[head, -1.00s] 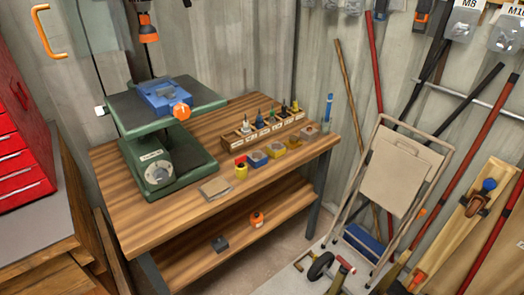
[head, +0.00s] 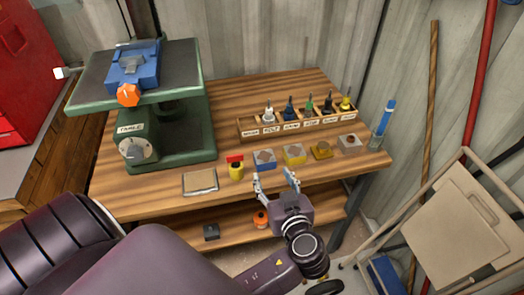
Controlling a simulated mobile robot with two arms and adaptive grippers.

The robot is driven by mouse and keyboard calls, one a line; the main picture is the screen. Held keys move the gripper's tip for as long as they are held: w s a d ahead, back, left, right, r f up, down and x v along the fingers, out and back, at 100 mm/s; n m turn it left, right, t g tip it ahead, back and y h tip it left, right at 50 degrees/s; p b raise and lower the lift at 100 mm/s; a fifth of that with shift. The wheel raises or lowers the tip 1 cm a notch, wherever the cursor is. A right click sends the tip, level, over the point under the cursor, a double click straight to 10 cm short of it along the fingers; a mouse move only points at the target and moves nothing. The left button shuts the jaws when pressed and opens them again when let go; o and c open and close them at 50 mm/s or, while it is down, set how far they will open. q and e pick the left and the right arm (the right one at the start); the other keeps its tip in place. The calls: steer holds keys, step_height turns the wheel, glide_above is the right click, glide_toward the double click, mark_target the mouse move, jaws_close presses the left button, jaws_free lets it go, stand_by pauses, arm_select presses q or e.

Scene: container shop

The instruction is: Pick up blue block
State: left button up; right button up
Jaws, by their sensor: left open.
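My left gripper (head: 274,180) is open and empty, at the front edge of the bench just in front of and slightly right of the blue block. Its two fingers point towards the row of blocks and appear apart from the blue block. My right gripper is not in view.
A labelled wooden rack (head: 262,142) is behind. A green drill-press stand (head: 180,135) carries a blue vise (head: 133,65).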

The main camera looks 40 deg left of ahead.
mark_target(267, 164)
arm_select(q)
steer(key=x, duration=0.3)
steer(key=shift+w+a+r, duration=0.1)
steer(key=shift+a, duration=0.25)
steer(key=shift+w+a+p, duration=0.1)
steer(key=shift+w+p, duration=0.1)
steer(key=shift+p, duration=0.2)
steer(key=p+x, duration=0.1)
steer(key=x, duration=0.3)
steer(key=shift+w+f, duration=0.2)
steer(key=shift+f, duration=0.05)
steer(key=shift+w+a+f, duration=0.1)
steer(key=shift+a, duration=0.05)
steer(key=c, duration=0.7)
jaws_close()
steer(key=shift+r, duration=0.2)
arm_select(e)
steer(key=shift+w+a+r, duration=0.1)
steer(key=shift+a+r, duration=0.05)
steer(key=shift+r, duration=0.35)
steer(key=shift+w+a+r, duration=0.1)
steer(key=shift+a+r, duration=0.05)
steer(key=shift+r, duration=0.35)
